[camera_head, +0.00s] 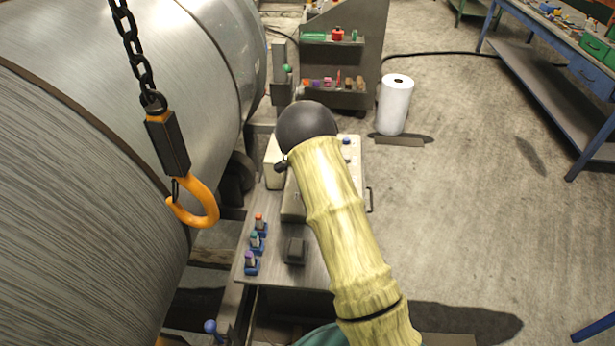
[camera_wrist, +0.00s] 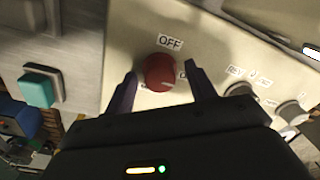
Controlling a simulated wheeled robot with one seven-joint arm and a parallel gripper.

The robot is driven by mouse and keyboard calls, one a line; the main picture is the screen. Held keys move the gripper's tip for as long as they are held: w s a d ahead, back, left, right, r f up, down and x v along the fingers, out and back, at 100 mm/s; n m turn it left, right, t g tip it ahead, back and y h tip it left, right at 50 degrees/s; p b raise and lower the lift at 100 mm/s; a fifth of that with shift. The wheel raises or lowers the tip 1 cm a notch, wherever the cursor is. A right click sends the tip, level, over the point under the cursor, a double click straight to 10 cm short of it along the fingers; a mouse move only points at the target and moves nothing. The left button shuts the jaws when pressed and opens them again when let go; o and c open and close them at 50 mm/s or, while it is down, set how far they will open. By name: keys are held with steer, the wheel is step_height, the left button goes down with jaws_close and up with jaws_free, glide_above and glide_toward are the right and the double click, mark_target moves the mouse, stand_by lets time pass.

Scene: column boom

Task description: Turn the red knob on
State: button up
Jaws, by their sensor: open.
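The red knob (camera_wrist: 159,71) is round and sits on a pale control panel (camera_wrist: 112,30) in the wrist view. An "OFF" label is above it; a label at its right and one below it are partly covered. My gripper (camera_wrist: 160,88) is open, with one dark finger on each side of the knob. I cannot tell whether the fingers touch it. In the head view my arm hides the knob, and the pale control box (camera_head: 292,205) shows only in part beside the arm.
Grey knobs (camera_wrist: 240,90) sit right of the red knob, and a teal square button (camera_wrist: 38,90) is at the left. In the head view an orange hook (camera_head: 203,205) hangs at the left before a large metal cylinder (camera_head: 95,150). Open floor lies at the right.

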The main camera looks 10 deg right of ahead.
step_height(320, 180, up, 17)
steer(key=b, duration=0.2)
steer(key=shift+s+b, duration=0.3)
steer(key=shift+r, duration=0.1)
steer(key=s+f+n+t, duration=0.2)
steer(key=s+n, duration=1.3)
steer(key=s, duration=1.4)
steer(key=shift+f, duration=0.2)
